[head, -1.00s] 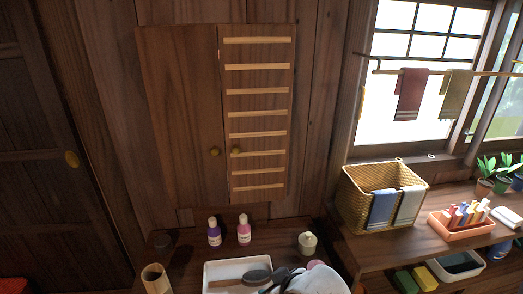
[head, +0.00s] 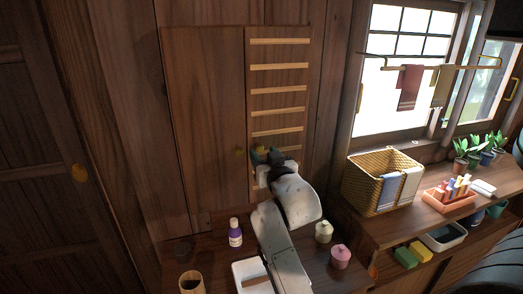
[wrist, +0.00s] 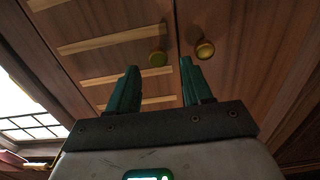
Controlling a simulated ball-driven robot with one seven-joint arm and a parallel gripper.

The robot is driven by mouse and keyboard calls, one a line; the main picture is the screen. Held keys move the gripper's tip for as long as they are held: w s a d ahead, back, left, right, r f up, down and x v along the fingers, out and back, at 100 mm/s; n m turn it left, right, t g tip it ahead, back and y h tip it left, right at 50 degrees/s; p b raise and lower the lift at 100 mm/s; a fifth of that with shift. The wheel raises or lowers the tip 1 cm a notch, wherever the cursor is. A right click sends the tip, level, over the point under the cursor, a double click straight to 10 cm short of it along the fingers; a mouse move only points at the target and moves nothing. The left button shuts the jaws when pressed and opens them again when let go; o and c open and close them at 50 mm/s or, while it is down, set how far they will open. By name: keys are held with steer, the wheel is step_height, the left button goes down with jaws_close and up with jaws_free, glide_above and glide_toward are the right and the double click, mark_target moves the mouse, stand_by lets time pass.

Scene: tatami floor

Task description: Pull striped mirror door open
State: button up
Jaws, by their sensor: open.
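The striped mirror door (head: 292,85) is the right door of the wall cabinet, dark wood with pale horizontal slats. It looks shut, flush beside the plain left door (head: 205,110). My gripper (head: 262,155) is at the striped door's lower left, hiding its knob in the head view. The plain door's knob (wrist: 205,49) is just right of the right finger.
Below the cabinet is a counter with a purple bottle (head: 235,232), a white tray (head: 246,272), a pale jar (head: 324,232), a pink jar (head: 340,257) and a wooden cup (head: 192,282). A wicker basket (head: 372,185) stands right. Space before the cabinet is otherwise clear.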

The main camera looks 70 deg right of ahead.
steer(key=shift+x, duration=1.4)
jaws_close()
